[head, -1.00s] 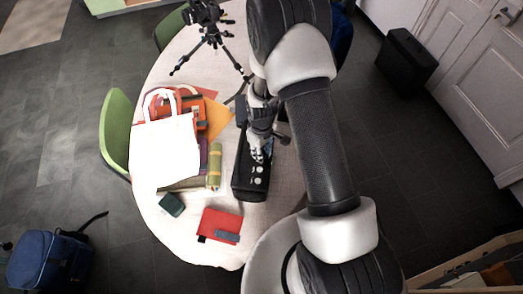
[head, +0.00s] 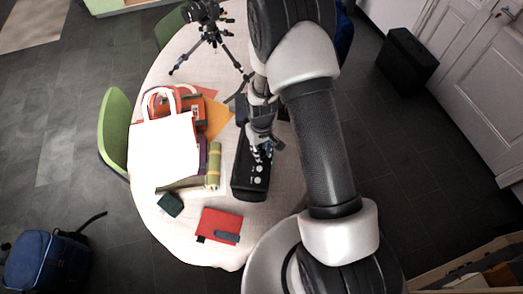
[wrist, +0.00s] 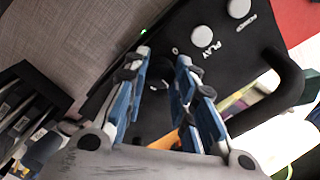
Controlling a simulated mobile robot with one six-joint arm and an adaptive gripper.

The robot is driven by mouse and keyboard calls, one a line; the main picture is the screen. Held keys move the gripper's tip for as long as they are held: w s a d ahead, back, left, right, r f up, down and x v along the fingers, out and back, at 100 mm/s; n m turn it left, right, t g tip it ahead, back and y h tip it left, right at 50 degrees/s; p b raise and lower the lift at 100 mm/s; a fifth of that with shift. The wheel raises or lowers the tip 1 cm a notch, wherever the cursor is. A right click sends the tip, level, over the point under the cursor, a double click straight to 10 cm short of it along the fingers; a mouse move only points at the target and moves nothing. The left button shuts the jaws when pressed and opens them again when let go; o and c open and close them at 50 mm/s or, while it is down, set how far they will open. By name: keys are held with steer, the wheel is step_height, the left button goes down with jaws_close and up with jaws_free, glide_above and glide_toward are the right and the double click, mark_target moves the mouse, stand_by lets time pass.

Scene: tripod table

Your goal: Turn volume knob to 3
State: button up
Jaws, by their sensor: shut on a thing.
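The black speaker (head: 248,186) lies on the round table, with its panel facing up. In the wrist view its panel (wrist: 120,95) carries round white buttons, one labelled PLAY (wrist: 201,36), and a small mark like a 0 near the fingertips. My gripper (head: 264,151) is over the panel, just above the white buttons in the head view. In the wrist view its blue-padded fingers (wrist: 160,68) straddle the dark volume knob (wrist: 159,84) and are shut on it. The knob is mostly in shadow, and I cannot read its pointer or the 3 mark.
A black carrying handle (wrist: 285,85) rises beside the fingers in the wrist view. Left of the speaker are a rolled green mat (head: 214,165) and a white bag (head: 165,155). A red notebook (head: 220,224) lies below. A tripod (head: 212,35) stands at the back.

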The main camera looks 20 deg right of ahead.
mark_target(262, 152)
steer(key=shift+m+b, duration=0.4)
steer(key=shift+m, duration=1.3)
steer(key=o, duration=0.8)
steer(key=shift+r, duration=0.1)
step_height(262, 152, up, 12)
